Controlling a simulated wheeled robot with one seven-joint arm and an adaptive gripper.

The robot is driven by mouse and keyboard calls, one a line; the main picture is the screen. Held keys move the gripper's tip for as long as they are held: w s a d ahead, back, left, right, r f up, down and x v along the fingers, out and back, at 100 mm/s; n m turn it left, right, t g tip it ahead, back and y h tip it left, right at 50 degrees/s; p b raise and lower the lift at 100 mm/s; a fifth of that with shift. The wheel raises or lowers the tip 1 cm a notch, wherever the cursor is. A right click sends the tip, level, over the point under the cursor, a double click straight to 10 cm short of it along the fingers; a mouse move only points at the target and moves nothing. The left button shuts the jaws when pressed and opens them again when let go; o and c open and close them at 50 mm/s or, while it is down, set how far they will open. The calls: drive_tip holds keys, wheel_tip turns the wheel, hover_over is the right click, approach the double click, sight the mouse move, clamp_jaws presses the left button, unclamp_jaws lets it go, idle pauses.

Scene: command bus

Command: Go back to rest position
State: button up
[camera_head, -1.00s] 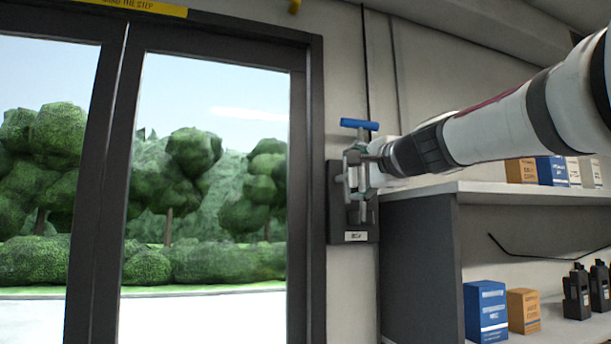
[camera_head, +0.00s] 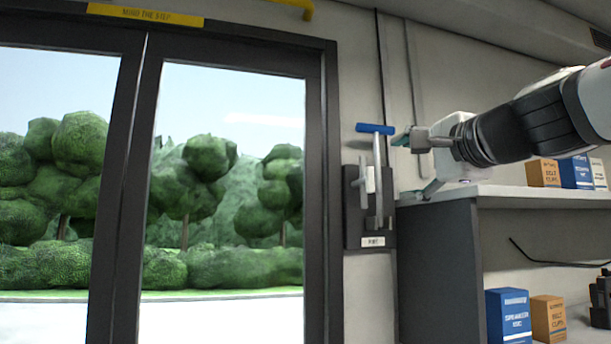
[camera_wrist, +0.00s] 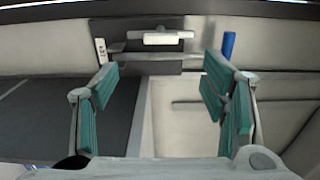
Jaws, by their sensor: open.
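My gripper (camera_head: 411,165) is open and empty at the right of the door lever in the head view. In the wrist view its teal-padded fingers (camera_wrist: 160,85) stand wide apart with nothing between the pads. The lever has a blue handle (camera_head: 375,128) on an upright grey rod, mounted on a dark wall plate (camera_head: 354,238) with a small white label. In the wrist view the plate (camera_wrist: 135,65) lies beyond the fingertips, with the blue handle (camera_wrist: 228,45) at its right. A gap shows between gripper and lever in the head view.
A dark-framed double glass door (camera_head: 228,200) fills the left. A grey shelf unit (camera_head: 432,270) stands close below my gripper, with blue and orange boxes (camera_head: 509,318) on its lower shelf. More boxes (camera_head: 575,172) stand on its top, behind my arm.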

idle(0.4)
drive_tip(key=s+a+f+n+g, duration=0.25)
drive_tip(key=s+f+n, duration=0.2)
drive_tip(key=f, duration=0.65)
drive_tip(key=s+a+f+n+g+h, duration=0.1)
drive_tip(key=s+f+n+g, duration=0.4)
drive_tip(key=f, duration=0.6)
drive_tip(key=s+a+f+n+g, duration=0.25)
drive_tip(key=s+f, duration=0.35)
drive_tip(key=f, duration=0.5)
drive_tip(key=s+d+f+n+g+h, duration=0.2)
drive_tip(key=s+d+f+n+g, duration=0.1)
drive_tip(key=s+f, duration=0.6)
drive_tip(key=shift+d+f+n+h, duration=0.25)
drive_tip(key=shift+d+n+h, duration=0.1)
drive_tip(key=shift+n, duration=0.15)
